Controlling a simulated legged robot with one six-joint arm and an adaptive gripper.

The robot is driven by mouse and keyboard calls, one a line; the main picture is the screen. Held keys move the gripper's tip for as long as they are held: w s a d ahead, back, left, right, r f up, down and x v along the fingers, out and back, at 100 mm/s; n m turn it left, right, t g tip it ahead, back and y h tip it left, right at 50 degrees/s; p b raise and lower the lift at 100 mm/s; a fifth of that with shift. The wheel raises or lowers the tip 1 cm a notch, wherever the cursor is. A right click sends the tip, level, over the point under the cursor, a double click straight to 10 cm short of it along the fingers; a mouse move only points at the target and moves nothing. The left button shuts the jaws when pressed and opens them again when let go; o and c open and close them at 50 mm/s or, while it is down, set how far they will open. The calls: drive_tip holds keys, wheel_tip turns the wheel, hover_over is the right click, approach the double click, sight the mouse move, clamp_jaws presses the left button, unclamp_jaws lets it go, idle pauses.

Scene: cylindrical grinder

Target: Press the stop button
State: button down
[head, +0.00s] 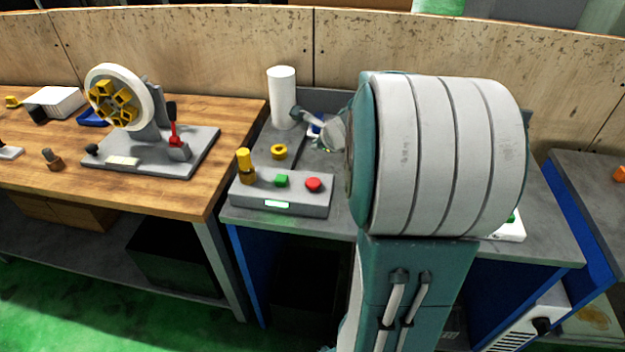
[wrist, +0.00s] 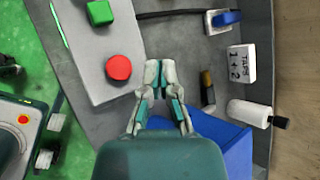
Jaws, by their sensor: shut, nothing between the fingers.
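The red stop button (head: 313,185) is a round cap on the right end of a grey control box (head: 290,200). In the wrist view the red button (wrist: 118,67) shows in full on the grey box (wrist: 100,28). My gripper (wrist: 159,72) is shut and empty, its fingertips just right of the red button in that view and beyond the box edge. I cannot tell its height above the bench. In the head view my arm's large links hide most of the area to the right of the box.
A green button (head: 281,180) and a yellow-topped knob (head: 244,165) share the box. A white cylinder (head: 282,97) stands behind. In the wrist view a small white label block (wrist: 242,65), a dark and brass piece (wrist: 207,88) and a blue object (wrist: 215,140) lie near the fingers.

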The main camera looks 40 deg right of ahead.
sight(315, 182)
drive_tip(key=f, duration=0.8)
drive_tip(key=shift+a, duration=0.25)
drive_tip(key=shift+a+f, duration=0.2)
drive_tip(key=shift+f, duration=0.1)
drive_tip(key=shift+d, duration=0.1)
drive_tip(key=shift+f, duration=0.1)
idle(0.8)
drive_tip(key=shift+f, duration=0.25)
